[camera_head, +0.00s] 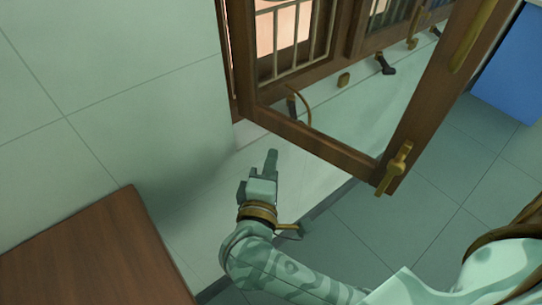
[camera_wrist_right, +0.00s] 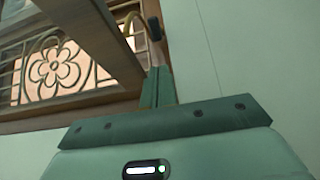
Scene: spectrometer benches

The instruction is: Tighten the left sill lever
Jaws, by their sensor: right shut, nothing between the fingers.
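The left sill lever (camera_head: 291,107) is a dark lever beside a thin curved brass piece, seen through the glass of the open sash at the left end of the sill. In the right wrist view a dark tip (camera_wrist_right: 154,29) that looks like this lever stands just beyond my fingertips. My right gripper (camera_head: 271,158) is shut and empty, pointing up below the sash's bottom rail, apart from the lever. Its closed fingers also show in the right wrist view (camera_wrist_right: 158,86). A second dark lever (camera_head: 384,64) sits farther right on the sill. My left gripper is out of view.
The open wooden sash (camera_head: 330,151) hangs between the head camera and the lever, with a brass handle (camera_head: 395,168) at its lower corner. A wooden top (camera_head: 95,255) lies at lower left. A blue panel (camera_head: 510,65) stands at far right. Tiled floor is clear at right.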

